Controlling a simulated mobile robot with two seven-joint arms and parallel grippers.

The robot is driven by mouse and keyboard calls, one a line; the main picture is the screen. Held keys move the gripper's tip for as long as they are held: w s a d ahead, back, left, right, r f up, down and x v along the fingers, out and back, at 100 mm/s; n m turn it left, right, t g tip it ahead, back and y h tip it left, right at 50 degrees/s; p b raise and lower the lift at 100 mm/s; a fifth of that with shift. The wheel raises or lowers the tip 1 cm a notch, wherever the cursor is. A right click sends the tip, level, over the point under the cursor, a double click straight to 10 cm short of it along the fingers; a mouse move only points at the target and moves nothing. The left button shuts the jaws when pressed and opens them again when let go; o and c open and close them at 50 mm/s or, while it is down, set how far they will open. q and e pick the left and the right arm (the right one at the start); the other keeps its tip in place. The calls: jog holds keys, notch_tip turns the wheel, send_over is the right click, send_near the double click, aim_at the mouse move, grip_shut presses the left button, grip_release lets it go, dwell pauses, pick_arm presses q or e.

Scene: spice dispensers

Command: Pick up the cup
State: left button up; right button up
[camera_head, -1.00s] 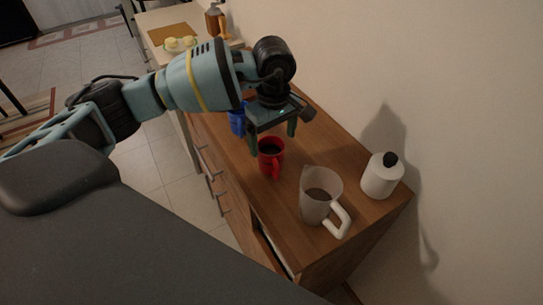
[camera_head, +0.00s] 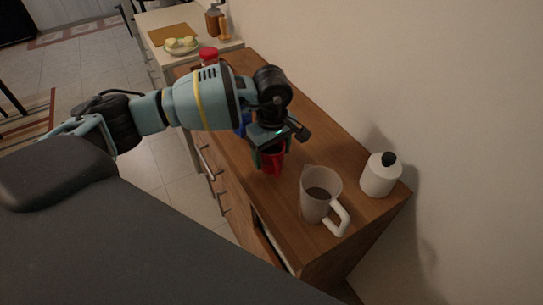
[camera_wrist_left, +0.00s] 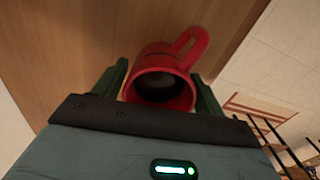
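A red cup (camera_head: 273,162) stands on the wooden cabinet top, partly hidden by my left gripper (camera_head: 270,156) in the head view. In the left wrist view the red cup (camera_wrist_left: 165,78) shows its dark open mouth, with its handle toward the upper right. My left gripper (camera_wrist_left: 163,92) is open, with one green finger on each side of the cup. I cannot tell whether the fingers touch it. My right gripper is not in view.
A clear pitcher with a white handle (camera_head: 318,196) stands to the right of the cup, with a white bottle (camera_head: 381,175) beyond it. A blue object (camera_head: 243,124) is partly hidden behind the gripper. A red-lidded jar (camera_head: 209,56) stands farther back. The wall borders the cabinet.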

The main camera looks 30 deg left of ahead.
pick_arm(q)
jog(key=c, duration=0.9)
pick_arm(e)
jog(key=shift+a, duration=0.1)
pick_arm(q)
jog(key=shift+o, duration=0.2)
jog(key=shift+r, duration=0.25)
jog(key=shift+r, duration=1.3)
jog(key=shift+s+r, duration=0.1)
jog(key=shift+r, duration=0.2)
jog(key=s+a+r+b, duration=0.1)
jog(key=s+a, duration=0.3)
jog(key=s, duration=1.1)
jog(key=shift+r, duration=0.2)
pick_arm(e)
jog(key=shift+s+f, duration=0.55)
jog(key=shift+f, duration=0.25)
pick_arm(q)
jog(key=shift+s, duration=0.1)
